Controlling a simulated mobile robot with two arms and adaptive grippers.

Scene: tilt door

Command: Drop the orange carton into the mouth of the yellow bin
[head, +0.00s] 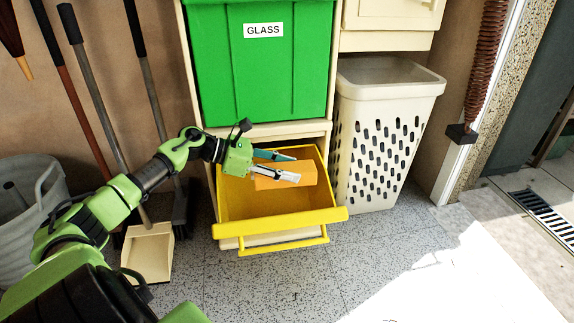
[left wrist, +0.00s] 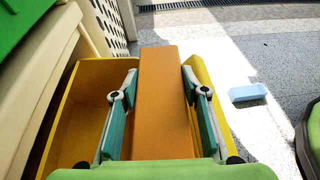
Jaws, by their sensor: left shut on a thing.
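The yellow bin (head: 270,226) is a tilted-out drawer low in the cream cabinet, its mouth open upward; its rim also shows in the left wrist view (left wrist: 92,68). My left gripper (head: 296,168) is over the bin's mouth, its fingers shut on the sides of the orange carton (head: 295,170). In the left wrist view the carton (left wrist: 164,110) lies lengthwise between the two fingers, with the bin's interior visible to its left. The gripper hides part of the carton in the head view. My right gripper is in neither view.
A green GLASS bin (head: 262,75) sits directly above. A cream perforated basket (head: 385,125) stands close on the right. Brooms, a dustpan (head: 148,254) and a grey tub (head: 30,195) are at left. A light blue block (left wrist: 248,92) lies on the floor.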

